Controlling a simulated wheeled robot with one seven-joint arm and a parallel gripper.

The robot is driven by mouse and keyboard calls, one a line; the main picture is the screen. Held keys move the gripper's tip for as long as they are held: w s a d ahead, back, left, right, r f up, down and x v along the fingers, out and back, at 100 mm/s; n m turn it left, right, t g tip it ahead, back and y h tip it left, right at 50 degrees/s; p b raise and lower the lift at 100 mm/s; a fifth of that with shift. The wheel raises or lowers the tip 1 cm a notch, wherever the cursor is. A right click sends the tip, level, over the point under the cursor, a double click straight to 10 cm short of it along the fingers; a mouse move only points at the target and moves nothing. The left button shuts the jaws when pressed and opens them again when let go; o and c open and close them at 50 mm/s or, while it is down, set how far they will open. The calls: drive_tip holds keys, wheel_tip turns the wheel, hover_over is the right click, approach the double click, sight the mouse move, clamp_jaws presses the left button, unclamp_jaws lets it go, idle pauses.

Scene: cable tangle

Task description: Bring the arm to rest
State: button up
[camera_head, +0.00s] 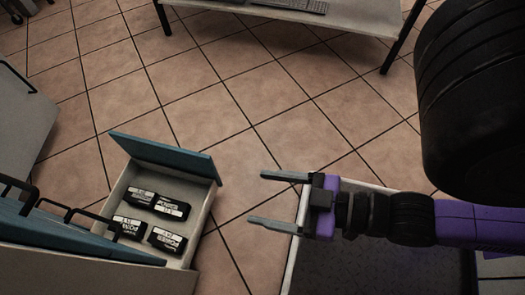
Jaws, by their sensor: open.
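My gripper (268,198) is at the middle right of the head view, at the end of my purple and black arm (450,222). Its two grey fingers point left and stand apart with nothing between them. It is over the tiled floor and the left edge of a pale-rimmed surface (298,240). My arm stretches in from the right edge of the picture.
An open drawer (205,215) with a blue front (165,154) holds several black and white packs (172,208), left of my gripper. A table (345,14) with a keyboard (300,5) stands at the top. A grey cabinet (20,115) is at the left. Bare floor (240,115) lies between.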

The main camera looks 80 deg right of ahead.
wheel_tip(320, 180, up, 35)
drive_tip(key=p, duration=3.4)
drive_tip(key=shift+f+p, duration=0.15)
drive_tip(key=shift+p, duration=0.15)
drive_tip(key=shift+f, duration=0.1)
drive_tip(key=shift+c, duration=0.2)
